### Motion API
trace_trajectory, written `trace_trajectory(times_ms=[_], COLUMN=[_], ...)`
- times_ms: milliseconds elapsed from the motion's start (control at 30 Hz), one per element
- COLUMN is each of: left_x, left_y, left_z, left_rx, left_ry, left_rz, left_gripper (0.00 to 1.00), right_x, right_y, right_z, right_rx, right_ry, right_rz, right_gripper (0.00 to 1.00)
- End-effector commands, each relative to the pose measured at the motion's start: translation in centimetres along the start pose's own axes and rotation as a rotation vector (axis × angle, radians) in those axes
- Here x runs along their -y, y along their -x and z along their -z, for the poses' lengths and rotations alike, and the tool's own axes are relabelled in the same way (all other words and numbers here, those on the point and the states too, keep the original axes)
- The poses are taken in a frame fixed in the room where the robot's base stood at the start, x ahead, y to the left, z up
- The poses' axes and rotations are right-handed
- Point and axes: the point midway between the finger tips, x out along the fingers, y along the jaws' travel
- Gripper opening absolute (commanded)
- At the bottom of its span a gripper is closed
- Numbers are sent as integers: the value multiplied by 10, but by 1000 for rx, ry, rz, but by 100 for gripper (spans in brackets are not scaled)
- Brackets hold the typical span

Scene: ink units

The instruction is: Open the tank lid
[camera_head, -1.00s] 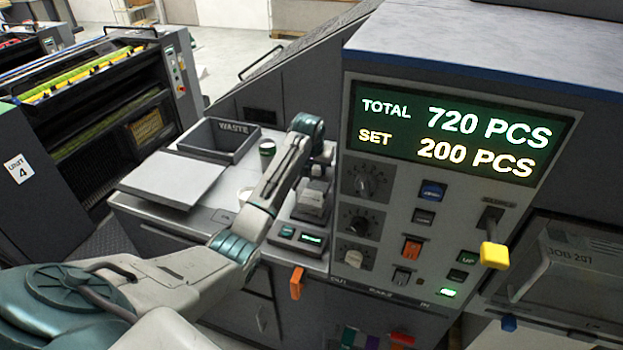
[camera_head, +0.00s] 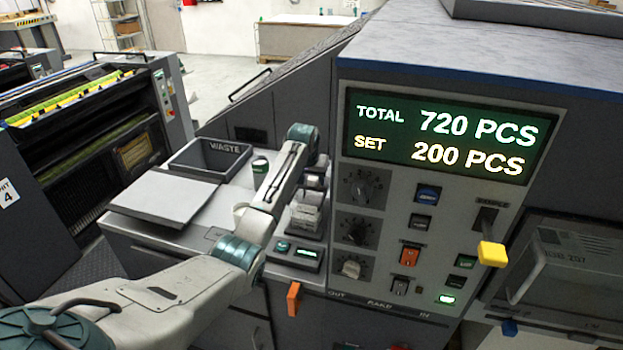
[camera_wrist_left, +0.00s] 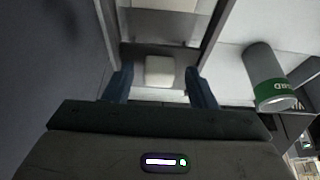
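My left arm reaches over the worktop. Its gripper (camera_head: 310,190) points down beside the control panel, and its fingers are hard to make out in the head view. In the left wrist view the two fingers (camera_wrist_left: 160,90) are apart, on either side of a pale block like a handle (camera_wrist_left: 160,71); I cannot tell whether they touch it. A small clear-grey box (camera_head: 306,214), possibly the tank, stands under the gripper. Its lid is mostly hidden, and I cannot tell whether it is closed. My right gripper is out of view.
A green-banded container (camera_wrist_left: 272,78) stands beside the gripper; it also shows in the head view (camera_head: 260,168). Left are the waste bin (camera_head: 207,160) and a flat grey plate (camera_head: 165,196). The control panel (camera_head: 425,215), with knobs and a yellow lever (camera_head: 492,253), stands close on the right.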

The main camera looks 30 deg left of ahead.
Motion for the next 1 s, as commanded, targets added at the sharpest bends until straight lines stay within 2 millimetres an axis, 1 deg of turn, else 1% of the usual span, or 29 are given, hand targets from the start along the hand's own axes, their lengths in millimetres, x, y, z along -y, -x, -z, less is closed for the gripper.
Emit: trace_trajectory(times_ms=[167,267,367,600,700,833,1000], left_x=[0,0,0,0,0,0,0], left_y=[3,12,28,77,92,105,109], left_z=[0,0,-1,0,0,0,0], left_rx=[-1,-4,-6,-6,-4,-3,0], left_ry=[0,-1,-1,0,0,0,0], left_rz=[-1,-1,0,0,-1,-1,0], left_gripper=[51,51,51,51,51,51,51], right_x=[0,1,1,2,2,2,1], right_y=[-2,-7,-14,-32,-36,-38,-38], right_z=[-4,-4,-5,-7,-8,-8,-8], right_rx=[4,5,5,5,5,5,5], right_ry=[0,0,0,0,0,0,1], right_rz=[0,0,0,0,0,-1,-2], right_gripper=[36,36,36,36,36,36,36])
